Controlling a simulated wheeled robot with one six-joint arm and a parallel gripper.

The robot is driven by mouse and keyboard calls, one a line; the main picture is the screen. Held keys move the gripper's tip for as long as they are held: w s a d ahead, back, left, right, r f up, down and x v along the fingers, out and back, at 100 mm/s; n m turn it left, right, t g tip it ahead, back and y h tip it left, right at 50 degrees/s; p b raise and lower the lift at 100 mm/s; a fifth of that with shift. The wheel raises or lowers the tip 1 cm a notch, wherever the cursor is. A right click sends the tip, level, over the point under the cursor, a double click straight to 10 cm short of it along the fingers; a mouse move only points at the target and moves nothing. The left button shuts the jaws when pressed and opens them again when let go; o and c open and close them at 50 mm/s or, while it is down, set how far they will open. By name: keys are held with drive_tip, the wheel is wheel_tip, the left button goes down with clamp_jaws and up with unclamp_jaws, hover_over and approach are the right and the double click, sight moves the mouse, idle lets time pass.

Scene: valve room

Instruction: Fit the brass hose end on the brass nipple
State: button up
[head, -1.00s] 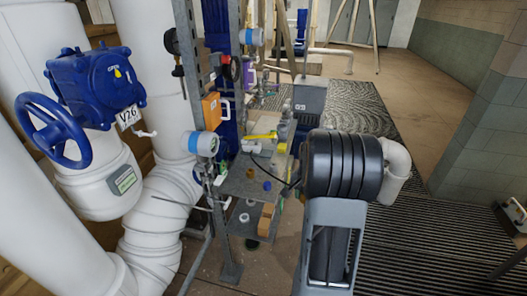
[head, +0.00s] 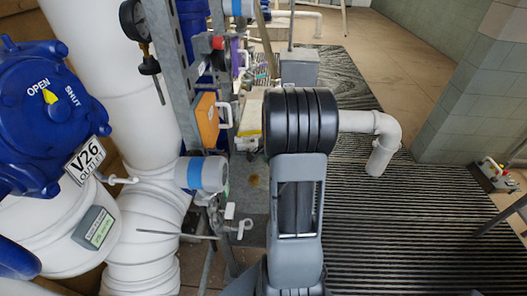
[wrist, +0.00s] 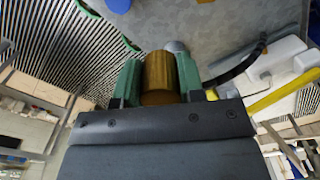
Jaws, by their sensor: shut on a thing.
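In the wrist view my gripper (wrist: 158,66) has its green fingers closed on the two sides of a brass cylinder, which I take to be the brass hose end (wrist: 160,82). A rounded grey thing (wrist: 176,47) shows just past its far end; I cannot tell whether they touch. A black hose (wrist: 236,68) curves off to the right, and its link to the cylinder is hidden. I cannot make out the brass nipple in either view. In the head view my own arm hides the gripper and the cylinder.
In the head view a blue valve (head: 45,115) on white pipes is at left, beside a steel post (head: 176,75) with gauges and an orange box (head: 206,119). A yellow bar (wrist: 283,92) is at right in the wrist view.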

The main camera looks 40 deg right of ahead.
drive_tip(key=shift+w+a+f, duration=0.2)
drive_tip(key=shift+w+a, duration=0.05)
drive_tip(key=shift+w, duration=0.25)
drive_tip(key=b, duration=0.2)
hover_over(253, 176)
wheel_tip(253, 176, down, 2)
drive_tip(key=shift+d+f, duration=0.1)
drive_tip(key=shift+d, duration=0.05)
drive_tip(key=shift+f+b, duration=0.7)
drive_tip(key=shift+f, duration=0.45)
drive_tip(key=shift+f+b, duration=0.5)
drive_tip(key=shift+f, duration=0.15)
idle(0.8)
drive_tip(key=shift+f, duration=0.3)
drive_tip(key=shift+f+b, duration=0.45)
drive_tip(key=shift+b, duration=0.1)
idle(0.4)
idle(0.4)
drive_tip(key=o, duration=0.9)
drive_tip(key=shift+c, duration=0.2)
drive_tip(key=shift+r, duration=0.1)
